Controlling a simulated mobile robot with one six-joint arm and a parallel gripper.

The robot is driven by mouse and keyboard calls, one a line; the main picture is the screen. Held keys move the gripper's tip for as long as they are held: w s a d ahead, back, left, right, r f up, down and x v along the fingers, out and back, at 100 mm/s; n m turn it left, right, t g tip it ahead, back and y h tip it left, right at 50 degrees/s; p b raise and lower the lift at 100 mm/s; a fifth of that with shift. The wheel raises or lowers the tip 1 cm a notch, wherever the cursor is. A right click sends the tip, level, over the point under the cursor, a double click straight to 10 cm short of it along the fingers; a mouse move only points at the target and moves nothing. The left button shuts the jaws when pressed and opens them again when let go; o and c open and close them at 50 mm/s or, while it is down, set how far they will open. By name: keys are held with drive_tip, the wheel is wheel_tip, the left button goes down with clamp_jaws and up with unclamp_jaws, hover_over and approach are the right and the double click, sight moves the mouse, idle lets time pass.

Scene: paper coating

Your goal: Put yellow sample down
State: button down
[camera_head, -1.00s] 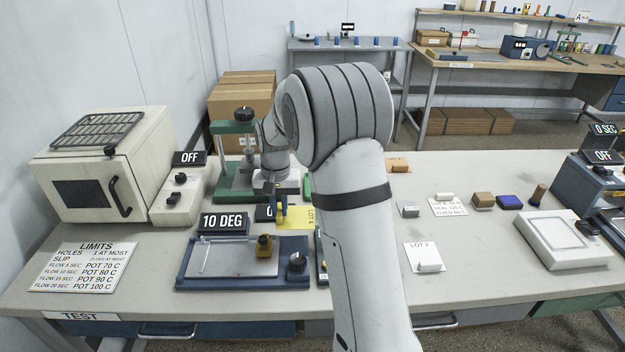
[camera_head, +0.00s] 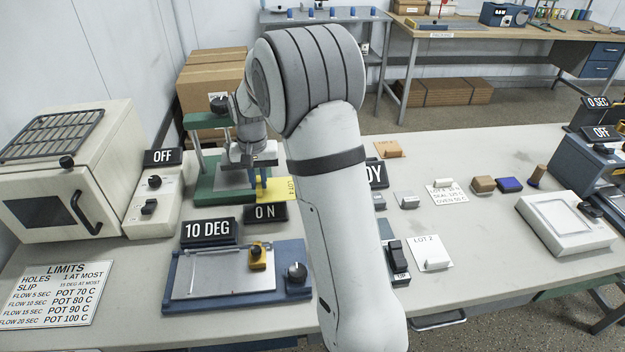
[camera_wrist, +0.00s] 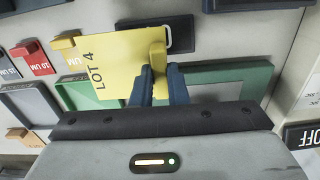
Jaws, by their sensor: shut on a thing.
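The yellow sample (camera_head: 280,188) is a flat card marked LOT 4 with a yellow grip tab. It also shows in the wrist view (camera_wrist: 110,62). My gripper (camera_wrist: 160,78) is shut on its tab, and the dark fingers close on both sides of it. In the head view the card is beside the green stand (camera_head: 207,186), behind the ON sign (camera_head: 265,212). My arm hides the card's right part there. In the wrist view the card overlaps a green frame (camera_wrist: 235,77). I cannot tell how high it is above it.
A tilting plate (camera_head: 215,275) with a 10 DEG sign (camera_head: 208,232) is at the front. A white oven (camera_head: 60,180) and a switch box (camera_head: 153,200) stand left. Blocks, a LOT 2 card (camera_head: 431,255) and a white tray (camera_head: 565,232) lie right. Bench between them is partly clear.

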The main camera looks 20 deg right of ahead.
drive_tip(key=w+d+r, duration=0.1)
drive_tip(key=w+d, duration=0.3)
drive_tip(key=d, duration=0.3)
drive_tip(key=w+d+r, duration=0.1)
drive_tip(key=w+d, duration=0.2)
drive_tip(key=d, duration=0.4)
drive_tip(key=f, duration=0.1)
drive_tip(key=f+p, duration=0.1)
drive_tip(key=f, duration=0.3)
drive_tip(key=shift+w+d+f, duration=0.25)
drive_tip(key=shift+w+d, duration=0.05)
drive_tip(key=shift+d, duration=0.05)
drive_tip(key=shift+f+p, duration=0.4)
drive_tip(key=shift+f, duration=2.05)
drive_tip(key=c, duration=1.4)
unclamp_jaws()
drive_tip(key=shift+c, duration=0.2)
drive_tip(key=shift+r, duration=0.1)
